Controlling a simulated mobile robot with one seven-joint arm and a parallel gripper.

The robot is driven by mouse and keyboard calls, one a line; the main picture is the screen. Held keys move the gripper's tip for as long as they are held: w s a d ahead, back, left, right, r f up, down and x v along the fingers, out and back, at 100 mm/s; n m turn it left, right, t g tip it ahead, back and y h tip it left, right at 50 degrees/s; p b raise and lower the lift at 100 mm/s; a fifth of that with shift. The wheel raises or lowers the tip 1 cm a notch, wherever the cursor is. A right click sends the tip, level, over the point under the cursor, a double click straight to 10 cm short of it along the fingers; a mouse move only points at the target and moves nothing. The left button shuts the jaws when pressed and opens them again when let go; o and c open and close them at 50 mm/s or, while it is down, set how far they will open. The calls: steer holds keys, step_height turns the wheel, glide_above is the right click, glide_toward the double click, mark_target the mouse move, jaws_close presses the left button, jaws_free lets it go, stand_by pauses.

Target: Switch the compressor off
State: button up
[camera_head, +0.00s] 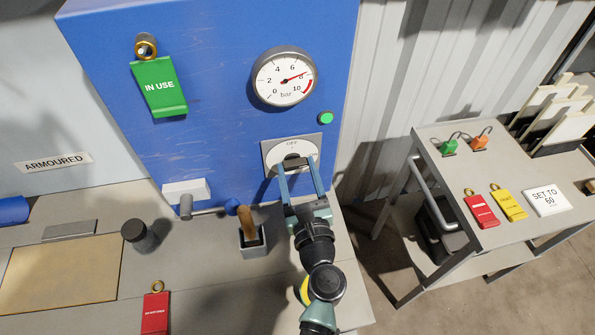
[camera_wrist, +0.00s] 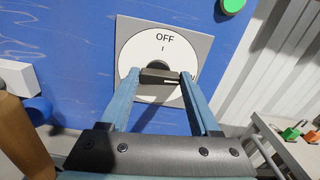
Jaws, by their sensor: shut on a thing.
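The compressor is a blue panel (camera_head: 215,60) with a pressure gauge (camera_head: 285,77), whose needle points near 8, and a lit-looking green round lamp (camera_head: 326,118). Below the lamp is the rotary switch plate (camera_head: 272,147), a white dial marked OFF at its top. In the wrist view the dial (camera_wrist: 150,50) shows a dark knob (camera_wrist: 158,77) lying crosswise, its white line toward the right, not at OFF. My gripper (camera_head: 292,162) is shut on the knob, one finger at each end, as the wrist view (camera_wrist: 160,80) also shows. The fingers hide part of the dial.
A green IN USE tag (camera_head: 160,88) hangs at the panel's upper left. A blue-knobbed lever (camera_head: 208,210) and a wooden handle (camera_head: 249,220) in a holder stand close left of my arm. A grey cart (camera_head: 450,185) with tags stands right.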

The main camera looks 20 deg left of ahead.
steer(key=n+b, duration=0.2)
steer(key=n, duration=0.2)
steer(key=shift+f, duration=0.1)
steer(key=n+b, duration=0.3)
steer(key=n, duration=0.2)
steer(key=shift+s+a, duration=0.1)
steer(key=n+b, duration=0.2)
steer(key=n, duration=0.2)
steer(key=shift+b, duration=0.35)
steer(key=shift+n+b, duration=0.95)
steer(key=shift+n, duration=0.85)
steer(key=o, duration=1.4)
steer(key=shift+c, duration=0.2)
steer(key=b+v, duration=0.2)
steer(key=v, duration=1.1)
